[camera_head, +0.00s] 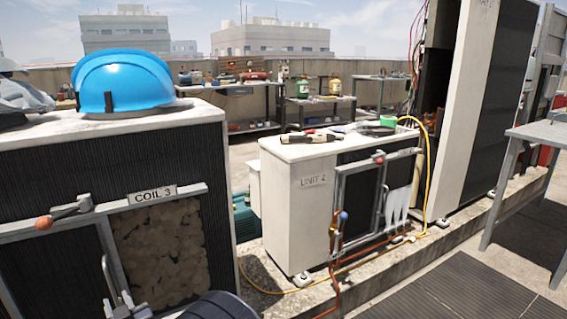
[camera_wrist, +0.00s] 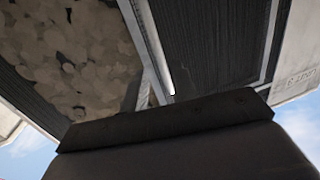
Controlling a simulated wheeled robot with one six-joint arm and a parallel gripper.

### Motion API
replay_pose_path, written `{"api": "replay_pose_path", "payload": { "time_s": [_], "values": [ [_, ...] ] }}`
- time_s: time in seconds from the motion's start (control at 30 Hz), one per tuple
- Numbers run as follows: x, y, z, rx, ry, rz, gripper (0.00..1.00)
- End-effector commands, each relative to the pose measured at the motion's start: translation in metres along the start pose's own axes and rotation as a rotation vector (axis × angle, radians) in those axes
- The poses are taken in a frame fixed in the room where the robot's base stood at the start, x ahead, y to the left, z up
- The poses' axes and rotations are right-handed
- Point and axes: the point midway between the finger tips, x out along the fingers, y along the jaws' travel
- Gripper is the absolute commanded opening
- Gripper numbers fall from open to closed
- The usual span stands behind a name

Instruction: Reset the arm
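My gripper's dark body (camera_wrist: 165,125) fills the bottom of the wrist view, a broad plate with small bolts along its edge. Its fingertips cannot be made out, and nothing is seen held. The wrist picture is upside down and faces the front of the COIL 3 unit. The clogged, pebbly coil face (camera_wrist: 65,50) is at its upper left and also shows in the head view (camera_head: 162,252). A grey metal frame bar (camera_wrist: 148,48) runs beside it. In the head view, a dark rounded part of my arm (camera_head: 218,308) shows at the bottom edge.
A horizontal bar with an orange-knobbed latch (camera_head: 65,212) crosses the COIL 3 unit. A blue hard hat (camera_head: 124,82) sits on top. The UNIT 2 condenser (camera_head: 300,205), with tools on top, stands to the right. A yellow hose (camera_head: 290,291) crosses the ground. Dark floor grating (camera_head: 460,290) lies at lower right.

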Motion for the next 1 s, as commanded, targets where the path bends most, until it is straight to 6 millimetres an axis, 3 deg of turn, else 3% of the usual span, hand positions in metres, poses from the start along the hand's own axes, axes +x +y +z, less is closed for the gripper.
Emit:
{"api": "replay_pose_path", "payload": {
  "time_s": [0.2, 0.5, 1.0],
  "values": [
    [0.032, 0.001, 0.001, 0.001, 0.002, 0.001, 0.27],
    [0.060, 0.001, 0.001, 0.001, 0.001, 0.001, 0.27],
    [0.065, 0.003, 0.000, 0.000, -0.001, 0.000, 0.27]
  ]
}}
